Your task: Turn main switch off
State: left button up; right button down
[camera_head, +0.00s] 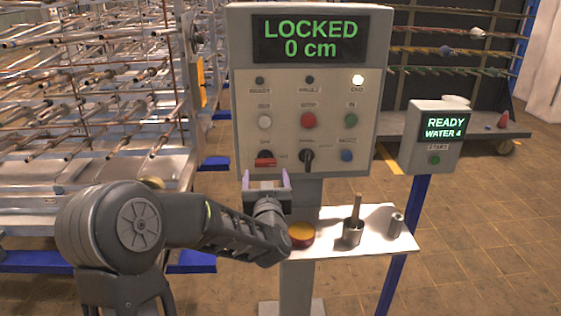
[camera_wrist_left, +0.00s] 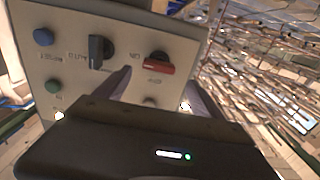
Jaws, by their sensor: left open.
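A grey control panel (camera_head: 340,97) stands in the middle of the head view. A switch with a red handle (camera_head: 265,162), which looks like the main switch, sits at its lower left. In the wrist view, turned upside down, the red handle (camera_wrist_left: 158,66) lies roughly horizontal, with small labels beside it. My left gripper (camera_head: 267,178) is open and empty, just below and in front of this switch. In the wrist view the fingers (camera_wrist_left: 157,88) point toward the panel on either side of the switch, apart from the handle. My right gripper is not in view.
A black selector switch (camera_head: 307,158) sits right of the red one. The panel display (camera_head: 308,40) reads LOCKED 0 cm. A white shelf (camera_head: 375,240) below carries a yellow-red round object (camera_head: 301,233) and a cup with a stick (camera_head: 353,230). A smaller panel (camera_head: 432,140) reads READY WATER 4.

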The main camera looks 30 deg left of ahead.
aim_at(266, 165)
pick_arm(q)
jog(key=shift+w+a, duration=0.2)
jog(key=shift+w, duration=0.2)
jog(key=p+x, duration=0.2)
jog(key=x, duration=0.5)
jog(key=shift+f, duration=0.1)
jog(key=shift+d, duration=0.1)
jog(key=c, duration=1.4)
